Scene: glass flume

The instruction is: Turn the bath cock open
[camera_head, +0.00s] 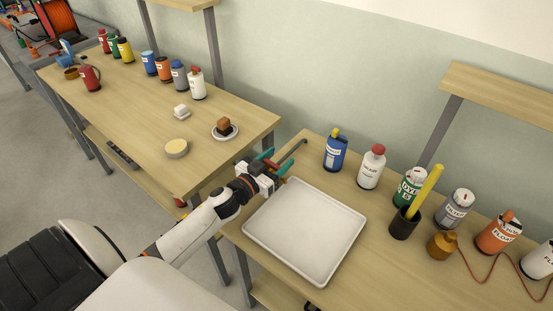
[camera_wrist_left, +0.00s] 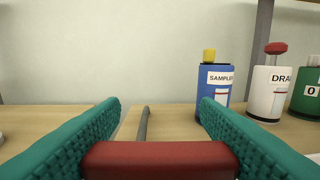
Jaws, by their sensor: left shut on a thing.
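My left gripper (camera_head: 271,163) has teal fingers and reaches the left edge of the right-hand bench, just behind the white tray. In the left wrist view it is shut on a red bar-shaped handle (camera_wrist_left: 160,158), which lies crosswise between the fingers. I take this as the handle of the bath cock. A dark grey pipe (camera_head: 291,152) sticks out beyond the fingers; in the wrist view it (camera_wrist_left: 143,124) runs away behind the handle. The fingers and wrist hide most of the handle in the head view. My right gripper is not in view.
The shallow white tray (camera_head: 305,232) lies in front of my gripper. A blue bottle (camera_head: 335,151), a white bottle with a red cap (camera_head: 371,168) and several other containers stand along the right bench's back. The left bench (camera_head: 125,95) holds more bottles and a small plate (camera_head: 225,132).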

